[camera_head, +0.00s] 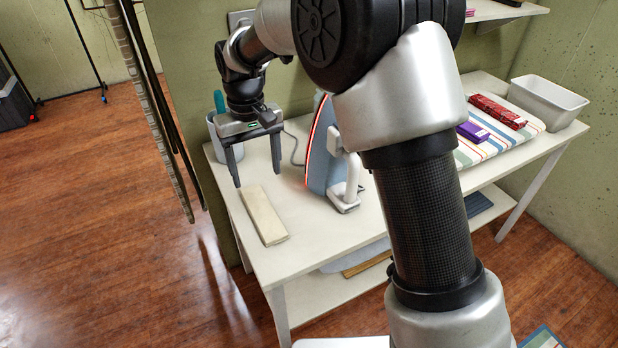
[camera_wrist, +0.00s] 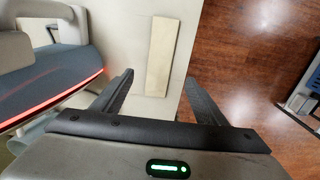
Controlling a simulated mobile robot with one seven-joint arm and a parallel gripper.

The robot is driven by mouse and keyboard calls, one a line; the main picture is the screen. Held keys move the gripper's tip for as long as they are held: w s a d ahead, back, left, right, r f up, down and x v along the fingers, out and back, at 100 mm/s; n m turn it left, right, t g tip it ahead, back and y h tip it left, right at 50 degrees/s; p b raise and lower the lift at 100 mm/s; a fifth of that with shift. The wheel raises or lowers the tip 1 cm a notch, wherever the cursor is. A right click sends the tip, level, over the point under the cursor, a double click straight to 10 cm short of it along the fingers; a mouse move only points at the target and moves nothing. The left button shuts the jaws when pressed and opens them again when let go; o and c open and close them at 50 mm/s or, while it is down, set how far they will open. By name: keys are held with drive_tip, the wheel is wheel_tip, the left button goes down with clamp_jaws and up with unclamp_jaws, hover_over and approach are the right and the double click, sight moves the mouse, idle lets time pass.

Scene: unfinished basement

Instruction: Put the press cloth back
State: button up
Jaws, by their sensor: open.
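The press cloth (camera_head: 264,215) looks like a folded cream strip lying flat on the white table near its left end. It also shows in the wrist view (camera_wrist: 160,58), lying ahead of the fingers. My gripper (camera_head: 257,176) is open and empty, with its fingers pointing down above the table, just behind the cloth. In the wrist view my gripper (camera_wrist: 158,92) has its fingers wide apart, with the cloth's near end between them in the picture.
A grey cup (camera_head: 214,140) with a teal handle stands behind my gripper. A striped board (camera_head: 495,140) holds a red item (camera_head: 497,110) and a purple item (camera_head: 473,132). A white bin (camera_head: 548,101) is at the far right. A lower shelf (camera_head: 312,298) holds folded things.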

drive_tip(key=s+d+r+m+t, duration=0.2)
drive_tip(key=s+d+r, duration=0.5)
drive_tip(key=d+r, duration=0.6)
drive_tip(key=s+d+m+t, duration=0.1)
drive_tip(key=s+d, duration=0.4)
drive_tip(key=s, duration=0.3)
drive_tip(key=s+d+r+m+t, duration=0.1)
drive_tip(key=s+d+m+t, duration=0.1)
drive_tip(key=s+d, duration=0.4)
drive_tip(key=shift+s+d+t, duration=0.15)
drive_tip(key=shift+s+t, duration=0.15)
drive_tip(key=shift+s, duration=0.9)
drive_tip(key=shift+r, duration=0.1)
